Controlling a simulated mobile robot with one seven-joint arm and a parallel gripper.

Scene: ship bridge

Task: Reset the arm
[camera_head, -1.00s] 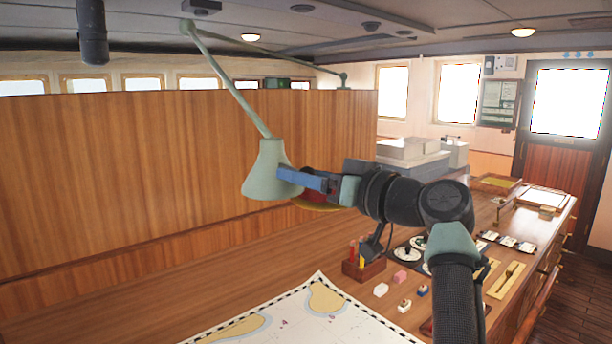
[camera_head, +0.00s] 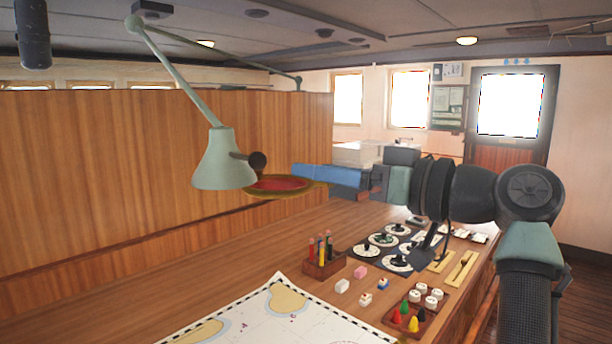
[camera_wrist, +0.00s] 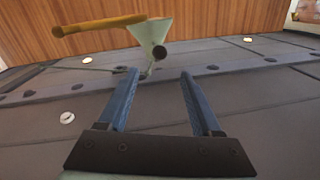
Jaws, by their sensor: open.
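My gripper (camera_head: 298,171) is raised above the wooden desk in the head view, its blue fingers reaching left toward the green lamp (camera_head: 222,165). A round red disc with a yellow rim (camera_head: 280,186) shows just below and left of the fingers; I cannot tell what bears it. In the wrist view my gripper (camera_wrist: 158,75) has its two blue fingers apart, with nothing between them. The lamp (camera_wrist: 150,38) shows beyond the fingertips there, with the yellow-brown rim (camera_wrist: 100,25) beside it. The fingers appear clear of both.
The desk (camera_head: 215,285) holds a chart (camera_head: 290,322), a pen holder (camera_head: 323,262), small blocks (camera_head: 360,272), dials (camera_head: 397,262) and a tray of coloured pawns (camera_head: 410,318) below my arm. A wooden panel (camera_head: 100,180) stands behind. The desk's left part is clear.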

